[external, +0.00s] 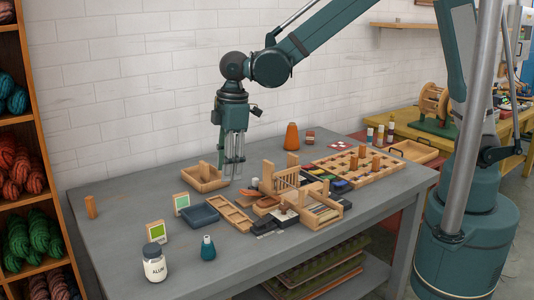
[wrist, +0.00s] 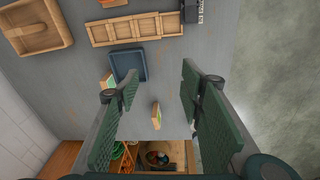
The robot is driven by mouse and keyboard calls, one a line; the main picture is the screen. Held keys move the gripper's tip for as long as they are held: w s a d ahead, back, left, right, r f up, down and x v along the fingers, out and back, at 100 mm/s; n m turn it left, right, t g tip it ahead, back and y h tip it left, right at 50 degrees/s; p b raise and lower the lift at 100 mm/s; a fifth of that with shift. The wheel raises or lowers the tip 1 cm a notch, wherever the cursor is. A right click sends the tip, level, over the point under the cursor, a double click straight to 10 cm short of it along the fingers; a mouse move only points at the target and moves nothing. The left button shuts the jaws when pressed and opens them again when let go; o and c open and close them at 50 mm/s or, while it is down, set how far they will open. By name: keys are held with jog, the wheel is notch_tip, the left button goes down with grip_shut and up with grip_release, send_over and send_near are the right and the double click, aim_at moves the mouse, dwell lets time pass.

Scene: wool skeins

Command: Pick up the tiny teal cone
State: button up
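The tiny teal cone (external: 207,248) stands upright on the grey table (external: 130,262) near its front edge, right of a white jar. I do not make it out in the wrist view, where my right finger covers part of the table. My gripper (external: 232,158) points down above the back of the table, behind the cone and well above it. In the wrist view my gripper (wrist: 160,98) has its fingers wide apart with nothing between them.
The white jar (external: 154,263) stands close to the cone. The table's left part is mostly clear.

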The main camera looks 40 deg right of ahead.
aim_at(207, 237)
jog(key=s+a+f+n, duration=0.1)
jog(key=s+a+f, duration=0.1)
jog(key=s+a, duration=0.1)
jog(key=s+a+f+n+p, duration=0.1)
jog(key=s+a+f, duration=0.2)
jog(key=a, duration=0.2)
jog(key=s+a+f+n+h, duration=0.1)
jog(key=s+a+f, duration=0.2)
jog(key=a, duration=0.2)
jog(key=shift+n+g, duration=0.3)
jog(key=shift+g, duration=0.1)
jog(key=shift+d, duration=0.1)
jog(key=shift+f, duration=0.15)
jog(key=shift+f, duration=1.2)
jog(key=shift+f, duration=0.1)
jog(key=shift+f+b, duration=0.4)
jog(key=shift+f, duration=2.1)
jog(key=shift+c, duration=0.6)
jog(key=c, duration=0.8)
